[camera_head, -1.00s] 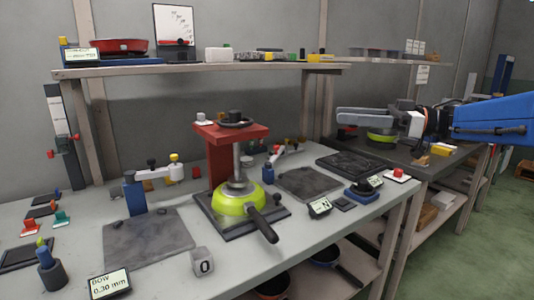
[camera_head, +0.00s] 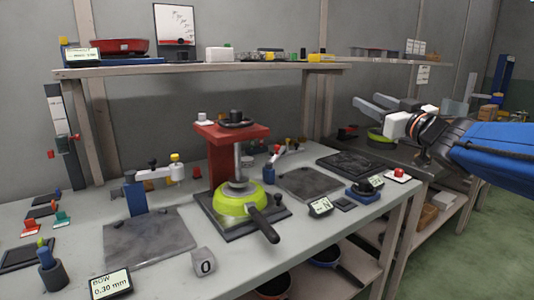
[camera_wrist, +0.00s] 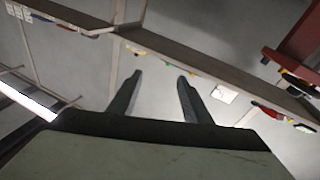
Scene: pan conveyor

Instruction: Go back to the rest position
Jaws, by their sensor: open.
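My gripper (camera_head: 372,108) is raised at the right of the head view, in front of the back wall and above the far bench. Its two fingers are apart with nothing between them. In the wrist view the two fingers (camera_wrist: 158,97) also stand apart and empty, with grey wall and a shelf beyond. A green pan (camera_head: 236,201) with a black handle sits under the red press (camera_head: 212,160) on the near bench, well away from my gripper.
The near bench (camera_head: 290,238) holds dark plates, a readout (camera_head: 111,284) and small tools. A shelf (camera_head: 200,70) above it carries a red pan (camera_head: 104,46). Another green pan (camera_head: 378,135) stands on the far bench, partly hidden behind my gripper. Floor is clear at right.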

